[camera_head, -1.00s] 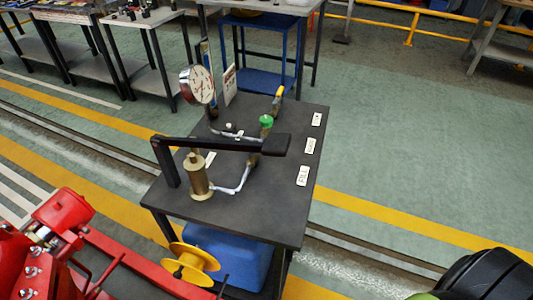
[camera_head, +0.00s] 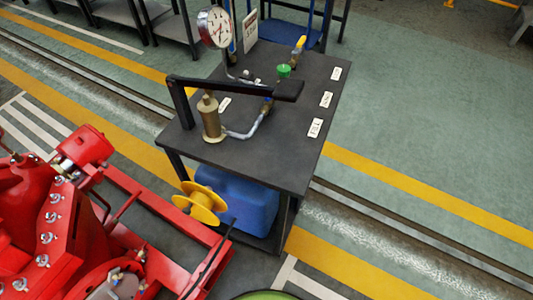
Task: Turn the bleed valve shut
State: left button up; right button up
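A dark bench carries a hand-pump test rig. A green round knob (camera_head: 283,71) sits on a fitting behind the black pump lever (camera_head: 235,86). A yellow-ended handle (camera_head: 300,42) stands on a fitting farther back. I cannot tell for sure which of these is the bleed valve, or how far it is turned. A dial gauge (camera_head: 214,27) stands at the back left. A brass pump cylinder (camera_head: 211,120) joins a pale pipe (camera_head: 243,133) that runs toward the green knob. The lever partly hides the fittings. Neither of my grippers is in view.
Three white labels, including the nearest (camera_head: 315,128), lie along the bench top's (camera_head: 283,150) right side. Red machinery (camera_head: 60,225) fills the lower left. The floor right of the bench is clear.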

aim_at(283, 71)
jog(key=i+l, duration=0.15)
jog(key=l, duration=0.25)
jog(key=i+l+u, duration=0.1)
jog(key=l, duration=0.25)
jog(key=i+l+u, duration=0.1)
jog(key=l, duration=0.3)
